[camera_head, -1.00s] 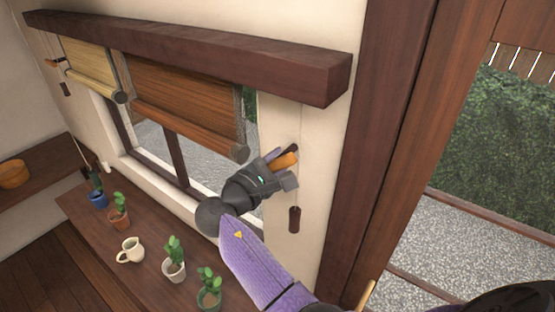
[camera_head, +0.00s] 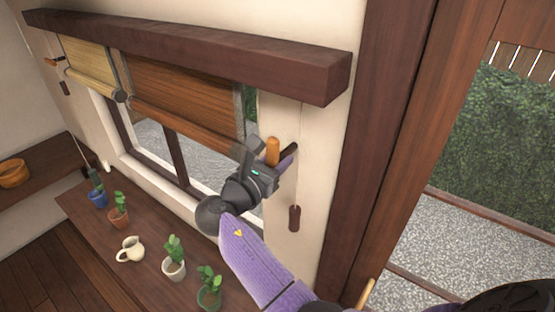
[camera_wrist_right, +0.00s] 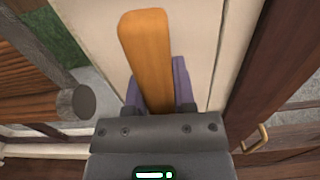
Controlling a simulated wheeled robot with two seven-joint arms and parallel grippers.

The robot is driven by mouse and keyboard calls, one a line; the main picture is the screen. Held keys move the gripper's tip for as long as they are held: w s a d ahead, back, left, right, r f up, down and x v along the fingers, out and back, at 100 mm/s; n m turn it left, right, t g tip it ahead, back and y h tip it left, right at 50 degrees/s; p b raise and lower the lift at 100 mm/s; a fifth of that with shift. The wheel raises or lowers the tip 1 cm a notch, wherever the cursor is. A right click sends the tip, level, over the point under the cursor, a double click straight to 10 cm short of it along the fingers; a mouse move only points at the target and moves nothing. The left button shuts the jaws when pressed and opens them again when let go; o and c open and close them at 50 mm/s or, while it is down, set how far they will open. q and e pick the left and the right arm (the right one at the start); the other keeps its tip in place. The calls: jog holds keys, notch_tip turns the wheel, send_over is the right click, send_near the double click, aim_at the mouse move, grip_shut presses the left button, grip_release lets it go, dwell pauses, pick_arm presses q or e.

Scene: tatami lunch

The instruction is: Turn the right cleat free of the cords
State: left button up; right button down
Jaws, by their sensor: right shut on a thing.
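The right cleat (camera_head: 272,151) is an orange-brown wooden bar on the pale wall strip right of the window. It stands nearly upright in the head view. My right gripper (camera_head: 281,162) is shut on it, and in the right wrist view the purple fingers (camera_wrist_right: 157,92) sit on both sides of the cleat (camera_wrist_right: 146,45). A thin cord (camera_head: 303,125) hangs down the wall beside it, above a dark brown cord pull (camera_head: 294,218). I cannot tell whether cord still loops the cleat. My left gripper is not in view.
A brown blind (camera_head: 180,98) and a yellow blind (camera_head: 88,68) hang under a dark beam (camera_head: 200,50). Potted plants and a cream jug (camera_head: 130,250) stand on the wooden counter (camera_head: 95,255) below. A dark post (camera_head: 375,140) rises right of the wall strip.

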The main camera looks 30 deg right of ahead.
jog(key=shift+n, duration=0.3)
dwell(0.4)
jog(key=shift+c, duration=2.2)
grip_release()
jog(key=shift+a, duration=0.1)
jog(key=b+v, duration=0.3)
jog(key=v, duration=0.6)
jog(key=shift+a, duration=0.35)
jog(key=shift+s, duration=0.15)
